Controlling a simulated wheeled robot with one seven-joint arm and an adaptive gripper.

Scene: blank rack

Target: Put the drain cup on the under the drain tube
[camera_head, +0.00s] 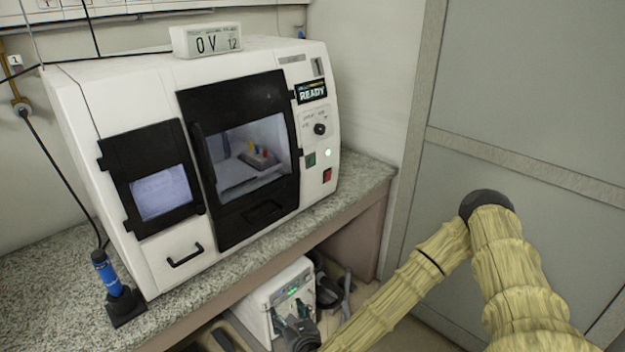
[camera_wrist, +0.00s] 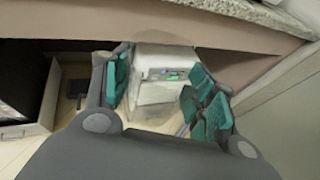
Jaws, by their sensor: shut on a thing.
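My gripper (camera_wrist: 160,92) has green-padded fingers set apart around a clear, see-through cup, seemingly the drain cup (camera_wrist: 155,75). The cup is faint, and its outline shows mainly as a pale rounded edge above the fingertips. In the head view my gripper (camera_head: 296,328) is low, in front of a white unit (camera_head: 272,298) with a lit green display under the counter. The cup cannot be made out there. The white unit also shows straight ahead in the wrist view (camera_wrist: 165,60), behind the cup. I cannot clearly pick out the drain tube in either view.
The speckled counter (camera_head: 372,176) overhangs the white unit. A large white machine (camera_head: 180,215) reading READY stands on it. Dark hoses (camera_head: 325,283) lie right of the unit. A dark-fronted cabinet (camera_wrist: 22,90) is at left in the wrist view. A grey wall panel (camera_head: 520,110) is at right.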

